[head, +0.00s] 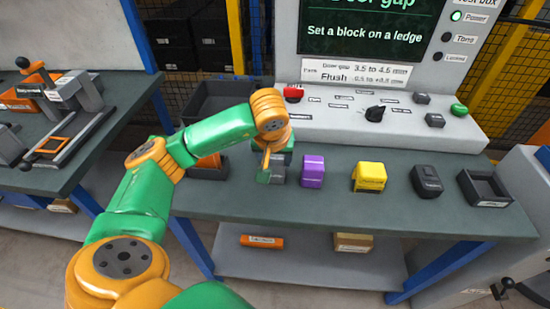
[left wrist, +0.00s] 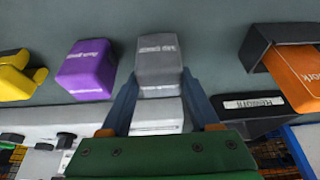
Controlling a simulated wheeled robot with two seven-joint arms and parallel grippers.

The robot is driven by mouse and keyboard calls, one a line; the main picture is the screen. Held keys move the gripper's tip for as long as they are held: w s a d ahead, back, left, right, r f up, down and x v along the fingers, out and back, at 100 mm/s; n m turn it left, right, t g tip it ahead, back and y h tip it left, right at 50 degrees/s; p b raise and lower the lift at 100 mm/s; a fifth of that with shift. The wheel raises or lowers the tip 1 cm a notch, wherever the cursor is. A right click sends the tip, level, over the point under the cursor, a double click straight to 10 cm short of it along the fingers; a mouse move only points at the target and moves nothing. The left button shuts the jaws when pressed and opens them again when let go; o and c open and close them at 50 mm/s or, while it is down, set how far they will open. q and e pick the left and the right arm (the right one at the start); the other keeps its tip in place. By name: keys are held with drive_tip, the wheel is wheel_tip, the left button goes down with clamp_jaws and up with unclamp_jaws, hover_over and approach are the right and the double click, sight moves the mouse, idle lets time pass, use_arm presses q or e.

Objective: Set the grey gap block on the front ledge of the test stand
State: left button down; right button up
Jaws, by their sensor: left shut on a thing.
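The grey gap block (left wrist: 160,62) is between the two blue fingers of my left gripper (left wrist: 158,92) in the left wrist view, with lettering on its faces. The gripper is shut on it. In the head view my left gripper (head: 272,170) is over the bench, left of the purple block (head: 312,171), and partly hides the grey block (head: 280,171). The block is low, close to the bench top; I cannot tell if it touches. The test stand (head: 370,122) stands behind, with a sloped light panel and a screen reading "Set a block on a ledge". My right gripper is not in view.
A yellow block (head: 369,177), a dark block (head: 427,181) and an open black tray (head: 485,190) stand in a row to the right. A bin labelled Rework (left wrist: 255,103) holds an orange part (left wrist: 295,72) beside the gripper. The front strip of the bench (head: 350,208) is clear.

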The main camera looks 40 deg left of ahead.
use_arm(q)
drive_tip(key=shift+f, duration=0.2)
drive_tip(key=shift+c, duration=0.6)
unclamp_jaws()
drive_tip(key=shift+r, duration=0.1)
drive_tip(key=shift+r, duration=0.1)
